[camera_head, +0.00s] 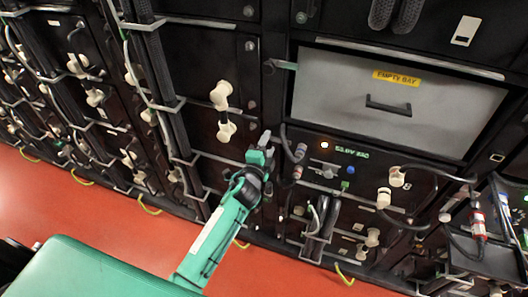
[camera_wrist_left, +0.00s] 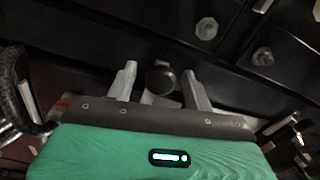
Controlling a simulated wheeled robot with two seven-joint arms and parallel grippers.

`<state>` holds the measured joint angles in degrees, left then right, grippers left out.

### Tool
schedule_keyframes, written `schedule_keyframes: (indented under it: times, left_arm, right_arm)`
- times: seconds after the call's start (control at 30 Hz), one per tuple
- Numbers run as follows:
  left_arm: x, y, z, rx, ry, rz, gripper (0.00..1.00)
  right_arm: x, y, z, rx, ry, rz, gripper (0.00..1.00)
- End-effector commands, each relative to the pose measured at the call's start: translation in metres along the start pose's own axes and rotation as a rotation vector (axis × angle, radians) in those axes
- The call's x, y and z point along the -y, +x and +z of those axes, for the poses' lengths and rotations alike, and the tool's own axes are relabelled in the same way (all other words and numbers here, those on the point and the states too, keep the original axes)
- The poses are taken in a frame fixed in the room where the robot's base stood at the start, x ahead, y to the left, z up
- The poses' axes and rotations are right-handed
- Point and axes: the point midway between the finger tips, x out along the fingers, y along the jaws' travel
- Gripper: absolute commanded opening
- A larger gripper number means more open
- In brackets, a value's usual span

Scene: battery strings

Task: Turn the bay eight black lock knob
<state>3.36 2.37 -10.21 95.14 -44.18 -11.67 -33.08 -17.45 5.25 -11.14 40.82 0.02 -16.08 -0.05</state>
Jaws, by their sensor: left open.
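A round black knob (camera_wrist_left: 160,78) shows in the left wrist view, between the two pale fingers of my left gripper (camera_wrist_left: 159,71). Gaps show on both sides of it, and the fingers do not appear to touch it. In the head view my green left arm reaches up to the dark cabinet front, with the left gripper (camera_head: 265,146) open close to the panel, left of the lit voltage display. The knob is not clearly visible there, hidden by or blended with the gripper. I cannot read a bay number. My right gripper is not in view.
A grey panel labelled EMPTY BAY (camera_head: 392,100) is at upper right. Cream connectors (camera_head: 223,95) stick out left of the gripper. Cables, such as the thick black bundle (camera_head: 162,70), run down the racks. Red floor (camera_head: 110,215) lies below.

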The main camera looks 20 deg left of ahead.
Motion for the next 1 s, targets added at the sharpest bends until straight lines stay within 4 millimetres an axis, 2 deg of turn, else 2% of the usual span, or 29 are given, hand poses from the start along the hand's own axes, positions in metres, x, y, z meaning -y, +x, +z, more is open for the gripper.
schedule_keyframes:
  times: [0.17,0.37,0.7,0.83,1.0]
  left_arm:
    - [-0.002,-0.018,0.001,0.000,0.000,0.002,0.52]
    - [-0.003,-0.057,0.001,0.000,0.000,0.002,0.52]
    - [-0.002,-0.117,0.000,0.000,0.001,0.002,0.52]
    - [-0.002,-0.129,0.000,0.000,0.001,0.001,0.52]
    - [-0.001,-0.136,0.000,0.000,0.001,0.000,0.52]
  right_arm:
    - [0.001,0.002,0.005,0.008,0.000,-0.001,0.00]
    - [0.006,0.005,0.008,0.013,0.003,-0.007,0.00]
    - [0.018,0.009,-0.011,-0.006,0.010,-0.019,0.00]
    - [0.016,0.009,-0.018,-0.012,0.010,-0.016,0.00]
    - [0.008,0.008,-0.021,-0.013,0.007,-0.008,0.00]
